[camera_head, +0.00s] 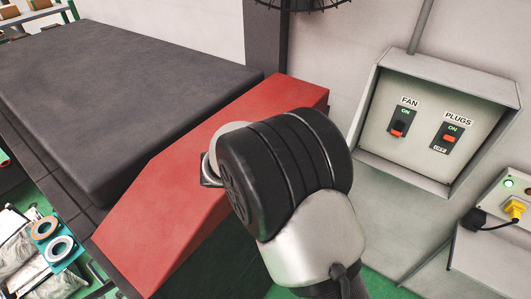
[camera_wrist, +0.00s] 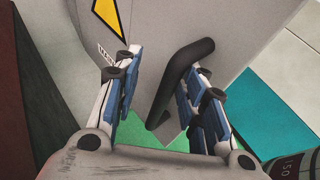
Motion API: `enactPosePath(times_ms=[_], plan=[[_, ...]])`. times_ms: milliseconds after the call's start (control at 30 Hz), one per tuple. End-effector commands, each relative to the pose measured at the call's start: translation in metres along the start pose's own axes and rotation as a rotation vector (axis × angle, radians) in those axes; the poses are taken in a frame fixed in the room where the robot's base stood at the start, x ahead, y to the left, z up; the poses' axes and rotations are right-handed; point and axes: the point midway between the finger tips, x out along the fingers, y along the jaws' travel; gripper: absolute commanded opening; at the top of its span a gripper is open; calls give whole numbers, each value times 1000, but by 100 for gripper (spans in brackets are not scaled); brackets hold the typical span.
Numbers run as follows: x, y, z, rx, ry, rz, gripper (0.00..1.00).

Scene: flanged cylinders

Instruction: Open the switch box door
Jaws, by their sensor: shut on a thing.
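The switch box (camera_head: 440,122) is on the wall at the right of the head view. Its front is uncovered, so the FAN switch (camera_head: 399,124) and PLUGS switch (camera_head: 447,137) show inside. In the wrist view, a grey door panel (camera_wrist: 170,20) carries a yellow warning triangle and a black bar handle (camera_wrist: 178,80). My gripper (camera_wrist: 166,72) has its fingers on either side of the handle and is shut on it. In the head view my arm hides the gripper, and I cannot make out the handle there.
A red sloped block (camera_head: 185,190) and a dark belt surface (camera_head: 120,95) lie left of my arm. A socket box with a yellow plug (camera_head: 516,209) and black cable is at the right edge. Tape rolls (camera_head: 58,249) sit at lower left.

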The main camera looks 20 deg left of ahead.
Motion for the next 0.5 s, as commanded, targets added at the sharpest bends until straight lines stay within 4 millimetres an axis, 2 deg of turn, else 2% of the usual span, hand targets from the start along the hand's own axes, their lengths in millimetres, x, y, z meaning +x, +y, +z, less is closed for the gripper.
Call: enactPosePath(times_ms=[33,500], plan=[[-4,6,7,6,-11,10,31],[-26,29,-1,6,-11,9,31]])
